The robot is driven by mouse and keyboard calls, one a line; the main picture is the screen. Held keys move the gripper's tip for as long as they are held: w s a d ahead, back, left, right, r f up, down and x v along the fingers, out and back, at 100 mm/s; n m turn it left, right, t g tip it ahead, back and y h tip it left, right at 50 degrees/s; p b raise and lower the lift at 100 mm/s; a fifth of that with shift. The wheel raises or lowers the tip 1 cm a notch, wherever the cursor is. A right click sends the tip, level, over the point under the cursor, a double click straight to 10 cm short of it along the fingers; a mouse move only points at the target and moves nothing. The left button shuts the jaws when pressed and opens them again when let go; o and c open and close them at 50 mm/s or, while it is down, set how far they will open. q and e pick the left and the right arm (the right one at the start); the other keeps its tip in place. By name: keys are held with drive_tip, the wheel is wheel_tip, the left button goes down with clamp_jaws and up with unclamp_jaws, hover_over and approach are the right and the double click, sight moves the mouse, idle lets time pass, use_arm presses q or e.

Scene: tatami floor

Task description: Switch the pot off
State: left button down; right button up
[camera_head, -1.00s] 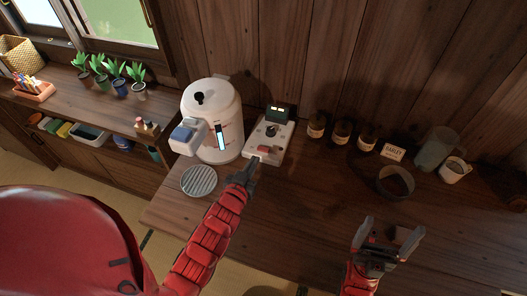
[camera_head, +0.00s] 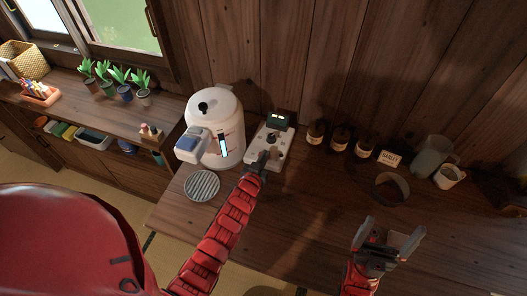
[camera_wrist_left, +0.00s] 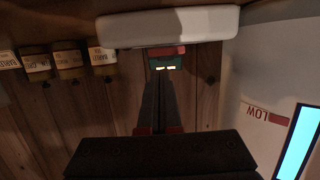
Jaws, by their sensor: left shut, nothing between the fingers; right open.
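The white pot (camera_head: 222,150) stands on the wooden counter, with a black lid knob and a lit blue level strip. In the left wrist view, the shut fingers (camera_wrist_left: 162,78) point at the box edge, just by the red switch (camera_wrist_left: 168,50). I cannot tell whether they touch it. My right gripper (camera_head: 391,240) is open and empty above the counter.
A round grate (camera_head: 202,186) lies in front of the pot. Several brown jars (camera_head: 339,137), a barley label (camera_head: 389,158), a dark bowl (camera_head: 391,188), a glass jug (camera_head: 428,160) and a white mug (camera_head: 448,177) stand to the right. The counter's middle front is clear.

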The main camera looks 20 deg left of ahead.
use_arm(q)
drive_tip(key=shift+f, duration=0.55)
drive_tip(key=b, duration=0.1)
drive_tip(key=m+b, duration=0.1)
drive_tip(key=b, duration=0.1)
drive_tip(key=shift+d+f, duration=0.15)
drive_tip(key=shift+f, duration=0.15)
drive_tip(key=shift+s, duration=0.15)
drive_tip(key=shift+r, duration=0.15)
drive_tip(key=r, duration=0.1)
drive_tip(key=r+p, duration=0.1)
drive_tip(key=d+r, duration=0.1)
drive_tip(key=r, duration=0.1)
drive_tip(key=shift+w+r+p, duration=0.1)
drive_tip(key=shift+w+p, duration=0.15)
drive_tip(key=shift+p, duration=0.1)
drive_tip(key=b+v, duration=0.4)
drive_tip(key=v, duration=0.6)
drive_tip(key=shift+s+d+f, duration=0.15)
drive_tip(key=shift+d+f, duration=0.05)
